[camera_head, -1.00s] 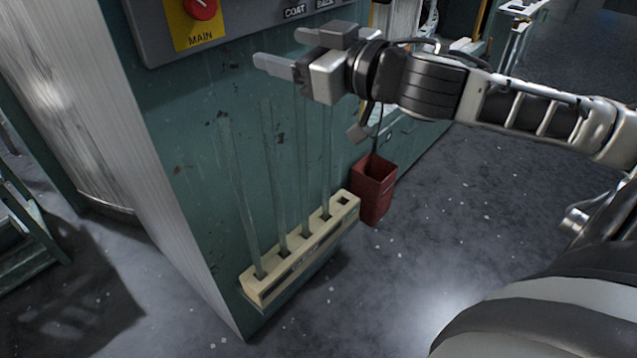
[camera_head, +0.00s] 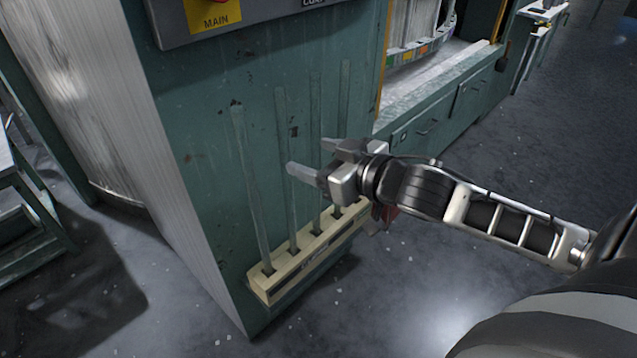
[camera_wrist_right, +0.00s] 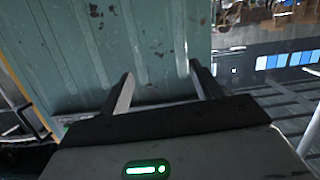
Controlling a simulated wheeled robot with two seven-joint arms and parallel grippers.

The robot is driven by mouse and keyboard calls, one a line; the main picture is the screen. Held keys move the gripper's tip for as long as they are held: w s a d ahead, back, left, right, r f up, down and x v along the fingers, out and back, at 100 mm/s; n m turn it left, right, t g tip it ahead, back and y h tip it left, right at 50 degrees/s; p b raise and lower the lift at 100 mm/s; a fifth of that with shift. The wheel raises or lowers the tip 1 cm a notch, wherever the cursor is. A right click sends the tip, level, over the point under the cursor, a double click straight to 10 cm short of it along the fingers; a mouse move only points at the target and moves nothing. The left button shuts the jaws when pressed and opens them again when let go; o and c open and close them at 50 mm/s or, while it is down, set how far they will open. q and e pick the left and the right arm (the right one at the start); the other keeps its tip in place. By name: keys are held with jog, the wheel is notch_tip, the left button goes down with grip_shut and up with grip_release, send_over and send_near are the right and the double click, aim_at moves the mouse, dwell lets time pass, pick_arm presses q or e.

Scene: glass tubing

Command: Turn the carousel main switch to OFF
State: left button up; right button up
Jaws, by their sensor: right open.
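The carousel main switch sits at the top edge of the head view. Its yellow plate (camera_head: 213,14), lettered MAIN, shows, with only a sliver of the red knob above it; the knob's position cannot be told. The plate is on a grey panel (camera_head: 262,20) on the green cabinet. My right gripper (camera_head: 308,157) is open and empty, well below and to the right of the plate, in front of the cabinet side. In the right wrist view its two fingers (camera_wrist_right: 160,88) stand apart before the green cabinet face (camera_wrist_right: 150,50). My left gripper is not in view.
A cream rack (camera_head: 262,284) low on the cabinet holds several upright glass tubes (camera_head: 250,185), close to my right gripper. Drawers (camera_head: 430,125) stand farther right. The floor (camera_head: 420,290) in front is clear.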

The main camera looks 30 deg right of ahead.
jog(key=shift+g, duration=0.3)
jog(key=shift+s+a+f, duration=0.1)
jog(key=shift+s+f, duration=0.1)
jog(key=shift+f, duration=0.5)
jog(key=shift+s+a+f, duration=0.15)
jog(key=shift+f, duration=0.5)
jog(key=shift+s+a+f, duration=0.1)
jog(key=shift+s+f, duration=0.1)
jog(key=shift+f, duration=0.5)
